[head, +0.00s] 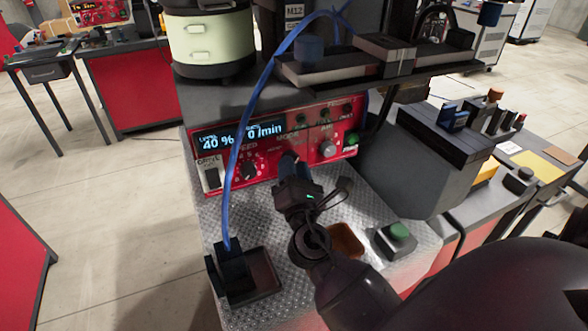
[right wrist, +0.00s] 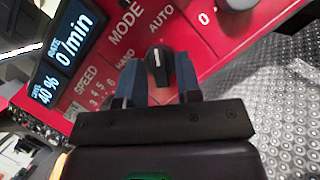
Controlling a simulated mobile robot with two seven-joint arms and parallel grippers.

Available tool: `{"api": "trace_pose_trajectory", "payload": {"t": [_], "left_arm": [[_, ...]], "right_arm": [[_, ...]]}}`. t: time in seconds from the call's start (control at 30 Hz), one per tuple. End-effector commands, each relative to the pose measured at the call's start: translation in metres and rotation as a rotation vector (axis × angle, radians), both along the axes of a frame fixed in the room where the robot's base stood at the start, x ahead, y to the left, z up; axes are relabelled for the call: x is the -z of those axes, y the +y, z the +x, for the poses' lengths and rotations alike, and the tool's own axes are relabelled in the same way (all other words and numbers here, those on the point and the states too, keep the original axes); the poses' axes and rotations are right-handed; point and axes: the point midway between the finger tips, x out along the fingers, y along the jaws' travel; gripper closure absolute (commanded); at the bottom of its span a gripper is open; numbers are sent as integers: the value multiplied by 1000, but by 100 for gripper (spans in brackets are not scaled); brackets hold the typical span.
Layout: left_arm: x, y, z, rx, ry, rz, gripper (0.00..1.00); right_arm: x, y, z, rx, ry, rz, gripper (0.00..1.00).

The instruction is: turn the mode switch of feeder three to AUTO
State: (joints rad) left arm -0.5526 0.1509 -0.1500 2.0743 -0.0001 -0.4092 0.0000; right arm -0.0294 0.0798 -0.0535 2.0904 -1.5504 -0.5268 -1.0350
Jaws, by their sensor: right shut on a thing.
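The feeder's red control panel (head: 262,170) has a blue-lit display reading 40 % and 0/min. My right gripper (head: 289,163) reaches the panel under the MODE lettering. In the right wrist view, the mode switch (right wrist: 160,66) is a black knob with a white mark. My right gripper (right wrist: 160,82) is shut on it, with a blue finger on each side. The white mark points up in that picture, towards the word AUTO; HAND is printed to the knob's left. In the head view the gripper largely hides the switch. My left gripper is not in view.
A blue cable (head: 244,130) hangs across the panel. A green push-button box (head: 396,238) stands on the metal plate.

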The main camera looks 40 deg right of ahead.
Motion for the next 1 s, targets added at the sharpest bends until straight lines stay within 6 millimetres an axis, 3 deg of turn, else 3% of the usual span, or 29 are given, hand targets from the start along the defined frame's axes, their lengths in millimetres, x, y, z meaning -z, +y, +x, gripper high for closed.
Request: {"api": "trace_pose_trajectory", "payload": {"t": [0.03, 0.33, 0.9, 0.93, 1.0], "left_arm": [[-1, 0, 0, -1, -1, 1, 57], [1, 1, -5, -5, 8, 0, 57], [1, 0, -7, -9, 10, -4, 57], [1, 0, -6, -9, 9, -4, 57], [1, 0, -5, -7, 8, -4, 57]], "right_arm": [[-7, -1, 1, 3, -20, 27, 92], [-8, -1, 1, 3, -48, 141, 92], [-9, -1, 1, 1, -58, 168, 92], [-9, -1, 1, 1, -58, 168, 65], [-9, -1, 1, 1, -55, 168, 60]]}}
